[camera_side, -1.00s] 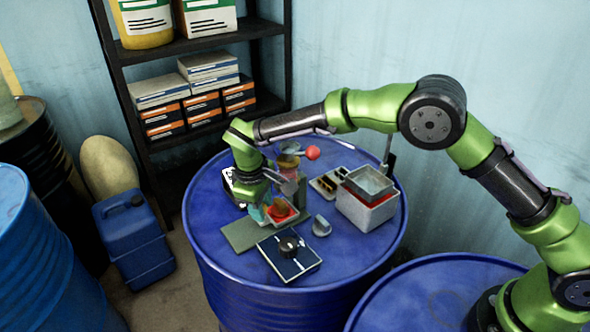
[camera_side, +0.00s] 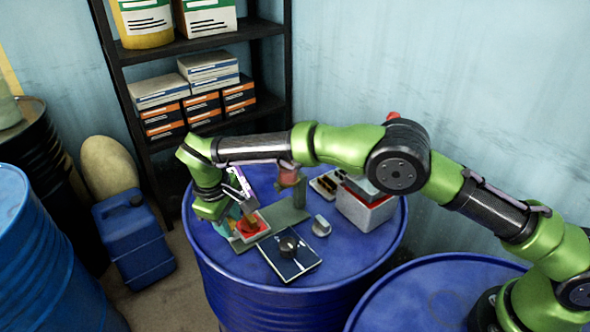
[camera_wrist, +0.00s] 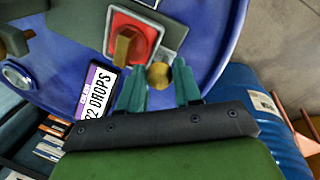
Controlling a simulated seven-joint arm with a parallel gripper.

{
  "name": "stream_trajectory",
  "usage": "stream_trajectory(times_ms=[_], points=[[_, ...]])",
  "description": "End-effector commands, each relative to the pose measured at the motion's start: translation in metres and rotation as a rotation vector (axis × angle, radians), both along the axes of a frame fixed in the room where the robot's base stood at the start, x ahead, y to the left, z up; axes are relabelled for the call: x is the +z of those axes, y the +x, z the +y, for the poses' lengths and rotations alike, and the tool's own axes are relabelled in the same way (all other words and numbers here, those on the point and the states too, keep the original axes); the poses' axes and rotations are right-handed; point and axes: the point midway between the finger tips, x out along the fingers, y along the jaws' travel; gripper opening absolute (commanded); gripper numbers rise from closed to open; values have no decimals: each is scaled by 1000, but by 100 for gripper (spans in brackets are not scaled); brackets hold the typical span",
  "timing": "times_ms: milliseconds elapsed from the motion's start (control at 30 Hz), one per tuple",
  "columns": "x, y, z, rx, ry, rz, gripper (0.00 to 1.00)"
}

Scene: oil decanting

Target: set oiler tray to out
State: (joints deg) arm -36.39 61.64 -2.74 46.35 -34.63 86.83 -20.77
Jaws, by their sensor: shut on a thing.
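The oiler tray (camera_side: 265,222) is a small red tray with a grey rim and a golden-brown block in it. It sits over the left end of a grey-green base plate (camera_side: 285,217). In the wrist view the tray's red floor (camera_wrist: 117,22) shows just past my fingers. My gripper (camera_side: 230,224) is low at the tray's left side, its teal fingers (camera_wrist: 159,82) closed around a round brass knob (camera_wrist: 160,73) by the tray's edge. The join between knob and tray is hard to make out.
A white box (camera_side: 365,209) is at the back right. A "22 DROPS" display (camera_wrist: 95,92) shows in the wrist view. The drum top's front is clear.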

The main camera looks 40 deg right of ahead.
Motion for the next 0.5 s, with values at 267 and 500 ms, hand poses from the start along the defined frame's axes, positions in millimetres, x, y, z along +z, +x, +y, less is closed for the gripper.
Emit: stream_trajectory(times_ms=[267, 500], points=[[2, -1, 8, 16, 15, -8, 43], [1, -1, 6, 11, 12, -5, 43]])
